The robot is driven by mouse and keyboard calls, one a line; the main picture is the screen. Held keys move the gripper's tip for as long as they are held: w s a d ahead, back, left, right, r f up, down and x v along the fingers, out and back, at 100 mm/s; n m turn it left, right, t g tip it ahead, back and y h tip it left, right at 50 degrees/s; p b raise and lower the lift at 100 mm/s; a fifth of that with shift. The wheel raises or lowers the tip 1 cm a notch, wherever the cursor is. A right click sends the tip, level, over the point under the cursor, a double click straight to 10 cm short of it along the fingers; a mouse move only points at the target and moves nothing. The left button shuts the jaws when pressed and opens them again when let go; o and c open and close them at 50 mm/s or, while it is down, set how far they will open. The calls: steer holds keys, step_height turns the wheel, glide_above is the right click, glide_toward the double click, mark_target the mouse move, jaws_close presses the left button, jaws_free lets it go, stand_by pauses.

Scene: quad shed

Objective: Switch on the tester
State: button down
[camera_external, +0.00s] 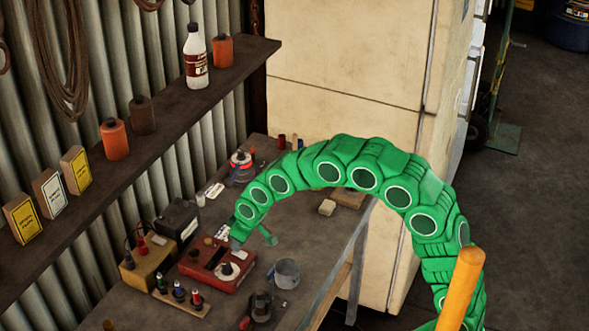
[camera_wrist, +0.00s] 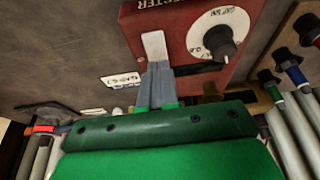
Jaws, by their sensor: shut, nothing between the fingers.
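The tester is a red box (camera_external: 217,266) on the bench, with a white round dial and a dark knob on its top. In the wrist view the tester (camera_wrist: 160,18) fills the upper middle, with its dial (camera_wrist: 217,33) and black knob (camera_wrist: 220,42) to the right. A pale plate (camera_wrist: 154,42) on the tester lies just beyond my fingertips. My gripper (camera_wrist: 157,72) is shut and empty, its grey fingertips at the tester's edge. I cannot tell whether they touch it. In the external view my gripper (camera_external: 236,243) is over the tester's far side. My fingers hide any switch there.
Coloured-collar plugs on a wooden strip (camera_external: 181,297), a grey mug (camera_external: 287,273) and a dark clamp-like tool (camera_external: 262,308) stand close by. A tan box (camera_external: 150,264) and black battery (camera_external: 177,221) sit to the left. A shelf (camera_external: 150,130) runs above the bench.

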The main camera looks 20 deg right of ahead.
steer(key=shift+f, duration=0.4)
steer(key=shift+w, duration=0.1)
steer(key=shift+w+a+f, duration=0.1)
steer(key=shift+a+f, duration=0.05)
steer(key=shift+f, duration=0.05)
steer(key=shift+s+d, duration=0.25)
steer(key=shift+s+d+f, duration=0.15)
steer(key=shift+s+d, duration=0.3)
stand_by(0.4)
steer(key=shift+r, duration=0.25)
steer(key=v, duration=1.3)
steer(key=shift+w+a+r, duration=0.15)
steer(key=shift+r, duration=0.3)
